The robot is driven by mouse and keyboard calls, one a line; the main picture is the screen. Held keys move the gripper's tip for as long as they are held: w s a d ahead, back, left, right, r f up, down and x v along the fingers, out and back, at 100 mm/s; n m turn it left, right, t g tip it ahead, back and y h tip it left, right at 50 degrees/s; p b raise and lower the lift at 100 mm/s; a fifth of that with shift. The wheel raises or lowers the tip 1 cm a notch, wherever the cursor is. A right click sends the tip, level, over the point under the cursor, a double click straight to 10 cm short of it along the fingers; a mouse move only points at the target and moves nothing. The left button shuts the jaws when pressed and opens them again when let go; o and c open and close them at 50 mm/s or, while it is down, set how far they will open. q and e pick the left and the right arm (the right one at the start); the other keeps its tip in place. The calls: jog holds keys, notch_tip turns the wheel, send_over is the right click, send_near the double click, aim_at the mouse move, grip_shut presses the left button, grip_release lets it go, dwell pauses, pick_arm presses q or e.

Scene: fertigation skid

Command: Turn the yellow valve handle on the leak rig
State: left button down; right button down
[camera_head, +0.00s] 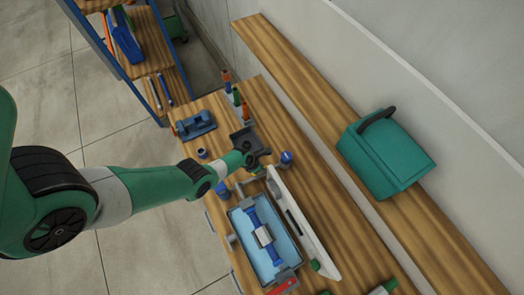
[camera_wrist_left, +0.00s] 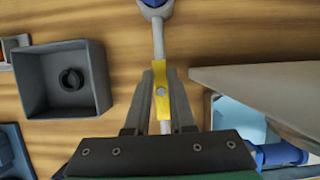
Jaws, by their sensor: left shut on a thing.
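The yellow valve handle (camera_wrist_left: 165,104) shows in the left wrist view. It lies between the two grey fingers of my left gripper (camera_wrist_left: 160,78), which is shut on it. A light grey pipe (camera_wrist_left: 158,38) of the leak rig runs from the handle up to a blue end piece. In the head view my left gripper (camera_head: 256,168) is low over the wooden bench, left of a blue round end (camera_head: 286,158). The handle cannot be made out there, as the arm and gripper cover that spot. My right gripper is not in view.
A dark grey open box (camera_wrist_left: 108,75) sits close left of the gripper. A pale panel (camera_head: 302,222) and a light-blue tray (camera_head: 286,254) stand on the near side. A blue fixture (camera_head: 195,126) and upright coloured tools (camera_head: 236,97) are farther back. A teal case (camera_head: 385,158) rests on the ledge.

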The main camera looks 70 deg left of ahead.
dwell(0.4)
pick_arm(q)
jog(key=c, duration=0.8)
grip_release()
jog(key=shift+o, duration=0.2)
